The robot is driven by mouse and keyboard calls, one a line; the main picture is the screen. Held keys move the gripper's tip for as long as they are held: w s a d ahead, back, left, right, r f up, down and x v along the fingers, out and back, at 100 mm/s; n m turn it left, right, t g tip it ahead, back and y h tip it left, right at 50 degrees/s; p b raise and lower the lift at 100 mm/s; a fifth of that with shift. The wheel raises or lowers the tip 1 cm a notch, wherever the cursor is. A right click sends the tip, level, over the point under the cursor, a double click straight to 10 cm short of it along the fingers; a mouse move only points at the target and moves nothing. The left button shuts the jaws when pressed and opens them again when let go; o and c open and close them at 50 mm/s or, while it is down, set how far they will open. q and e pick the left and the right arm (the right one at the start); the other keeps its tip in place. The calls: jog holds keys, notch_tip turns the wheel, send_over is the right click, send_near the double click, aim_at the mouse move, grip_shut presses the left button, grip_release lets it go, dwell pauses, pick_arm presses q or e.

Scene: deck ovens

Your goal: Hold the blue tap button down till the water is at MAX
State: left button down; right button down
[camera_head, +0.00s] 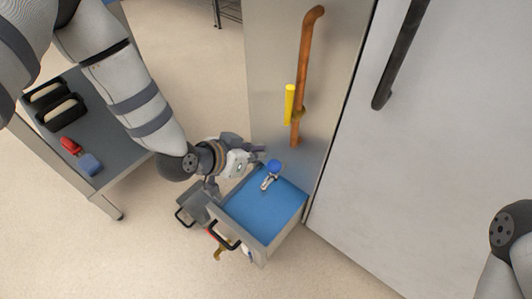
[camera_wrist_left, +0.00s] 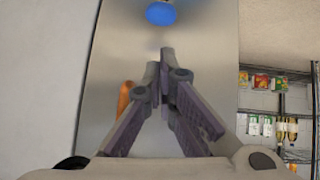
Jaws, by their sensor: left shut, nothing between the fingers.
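The blue tap button (camera_head: 274,166) is a round knob on top of a small silver tap (camera_head: 268,181), against the steel panel. It also shows at the top of the left wrist view (camera_wrist_left: 160,12). My left gripper (camera_head: 261,150) is shut and empty, its fingertips close to the button on its upper left. In the left wrist view, the closed fingertips (camera_wrist_left: 167,54) point towards the button, with a gap in the picture between them. Below the tap, a grey basin (camera_head: 241,232) holds a flat blue surface, apparently water. I cannot read a MAX mark. My right gripper is out of view.
An orange pipe (camera_head: 303,75) and a yellow bar (camera_head: 289,104) run up the steel panel. A large door with a black handle (camera_head: 400,55) stands right. A grey table (camera_head: 112,147) with dark loaf tins and red and blue items stands left.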

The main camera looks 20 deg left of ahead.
pick_arm(q)
jog(key=shift+p+v, duration=0.35)
jog(key=shift+v, duration=1.95)
jog(key=shift+w, duration=0.1)
